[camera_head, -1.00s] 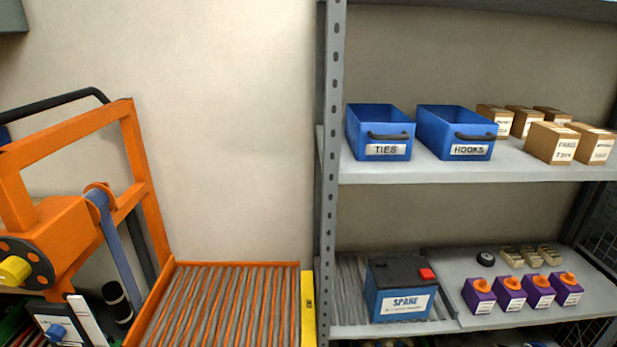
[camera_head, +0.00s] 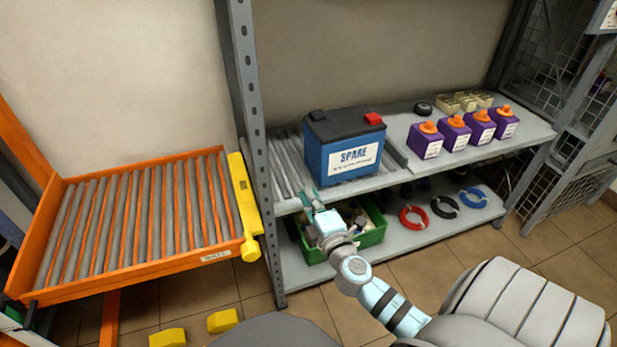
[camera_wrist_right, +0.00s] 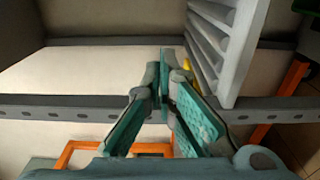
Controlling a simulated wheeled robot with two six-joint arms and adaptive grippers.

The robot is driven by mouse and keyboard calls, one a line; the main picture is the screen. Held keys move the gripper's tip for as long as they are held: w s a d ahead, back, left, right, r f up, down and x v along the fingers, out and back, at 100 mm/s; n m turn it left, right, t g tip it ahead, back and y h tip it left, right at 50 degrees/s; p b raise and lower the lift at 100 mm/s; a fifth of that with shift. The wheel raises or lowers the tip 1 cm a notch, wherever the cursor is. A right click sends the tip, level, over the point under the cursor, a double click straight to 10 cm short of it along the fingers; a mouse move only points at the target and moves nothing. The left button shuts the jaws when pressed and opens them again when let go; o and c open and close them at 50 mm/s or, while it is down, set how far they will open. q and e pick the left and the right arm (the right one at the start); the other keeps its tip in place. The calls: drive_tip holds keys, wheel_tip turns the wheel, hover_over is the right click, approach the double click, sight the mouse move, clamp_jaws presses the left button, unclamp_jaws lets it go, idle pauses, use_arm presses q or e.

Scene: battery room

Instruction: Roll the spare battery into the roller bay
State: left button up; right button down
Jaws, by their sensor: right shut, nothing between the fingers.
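The spare battery (camera_head: 343,150), a blue box with a dark top, red cap and SPARE label, stands upright on the shelf. Grey shelf rollers (camera_head: 284,165) show to its left. The roller bay (camera_head: 128,264), an orange-framed tray of grey rollers, lies further left beyond the shelf post and is empty. My right gripper (camera_head: 311,197) is shut and empty at the shelf's front edge, just left of and below the battery's front, apart from it. In the right wrist view, the gripper (camera_wrist_right: 168,82) has its fingertips together; the battery is not visible there. My left gripper is out of view.
A yellow bar (camera_head: 243,200) runs along the bay's right side. A grey shelf post (camera_head: 258,150) stands between bay and shelf. Purple boxes (camera_head: 453,134) stand right of the battery. A green bin (camera_head: 372,237) and coloured rings (camera_head: 413,217) lie on the lower shelf.

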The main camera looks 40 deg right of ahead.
drive_tip(key=x, duration=0.8)
drive_tip(key=shift+w+d+r+b, duration=0.1)
drive_tip(key=shift+w+d+b, duration=0.05)
drive_tip(key=shift+w+b, duration=0.2)
drive_tip(key=d, duration=0.3)
drive_tip(key=shift+w+d+b, duration=0.1)
drive_tip(key=shift+d+b, duration=0.15)
drive_tip(key=shift+b, duration=0.05)
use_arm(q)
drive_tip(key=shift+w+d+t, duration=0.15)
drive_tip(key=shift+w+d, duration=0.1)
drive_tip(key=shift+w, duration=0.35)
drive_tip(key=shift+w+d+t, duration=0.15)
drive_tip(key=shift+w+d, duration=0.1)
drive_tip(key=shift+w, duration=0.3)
use_arm(e)
drive_tip(key=shift+d, duration=0.3)
